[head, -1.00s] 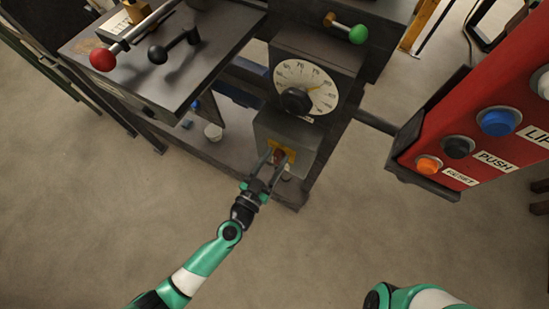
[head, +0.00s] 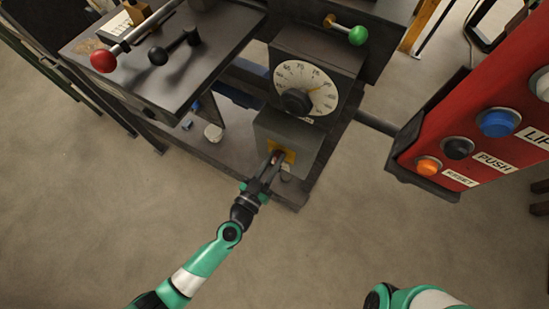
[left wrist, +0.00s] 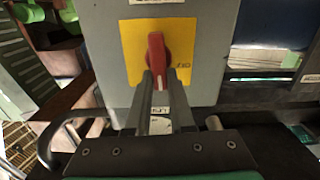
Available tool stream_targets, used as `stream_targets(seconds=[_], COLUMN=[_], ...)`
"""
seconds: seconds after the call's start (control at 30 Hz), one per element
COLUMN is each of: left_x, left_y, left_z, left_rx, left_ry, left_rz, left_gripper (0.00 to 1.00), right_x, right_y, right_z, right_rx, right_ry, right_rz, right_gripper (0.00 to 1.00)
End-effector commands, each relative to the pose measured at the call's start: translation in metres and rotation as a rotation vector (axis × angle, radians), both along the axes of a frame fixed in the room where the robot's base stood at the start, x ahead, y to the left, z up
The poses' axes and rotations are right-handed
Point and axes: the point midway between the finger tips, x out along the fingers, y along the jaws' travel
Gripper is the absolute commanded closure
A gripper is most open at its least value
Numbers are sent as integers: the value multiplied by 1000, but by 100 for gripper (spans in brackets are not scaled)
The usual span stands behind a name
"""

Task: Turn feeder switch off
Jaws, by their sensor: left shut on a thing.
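The feeder switch is a red rotary handle (left wrist: 156,55) on a yellow plate (left wrist: 178,35) on the front of a grey box (head: 295,138). In the left wrist view the handle stands nearly upright, with part of a label to its right. My left gripper (left wrist: 158,80) is shut on the handle's lower end, its two fingers close together. In the head view the left gripper (head: 270,165) reaches the yellow plate (head: 284,151) from below and hides most of the handle. My right gripper is out of view.
A dial with a black knob (head: 296,102) is above the switch box. A red panel (head: 470,130) with orange, black and blue buttons is at the right. Levers with red (head: 104,62) and black (head: 158,55) balls are upper left. The floor in front is clear.

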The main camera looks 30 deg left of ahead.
Motion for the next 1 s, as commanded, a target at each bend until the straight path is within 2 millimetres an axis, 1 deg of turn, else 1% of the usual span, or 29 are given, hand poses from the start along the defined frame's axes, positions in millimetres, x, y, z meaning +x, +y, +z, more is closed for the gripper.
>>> stream_targets(seconds=[0.27,0.57,1.0], left_x=[0,0,1], left_y=[4,9,15], left_z=[0,-3,-9], left_rx=[-181,-460,-877], left_ry=[5,15,30], left_rz=[1,1,0], left_gripper=[100,100,100], right_x=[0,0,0], right_y=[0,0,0], right_z=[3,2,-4], right_rx=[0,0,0], right_ry=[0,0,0], right_rz=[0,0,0], right_gripper=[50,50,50])
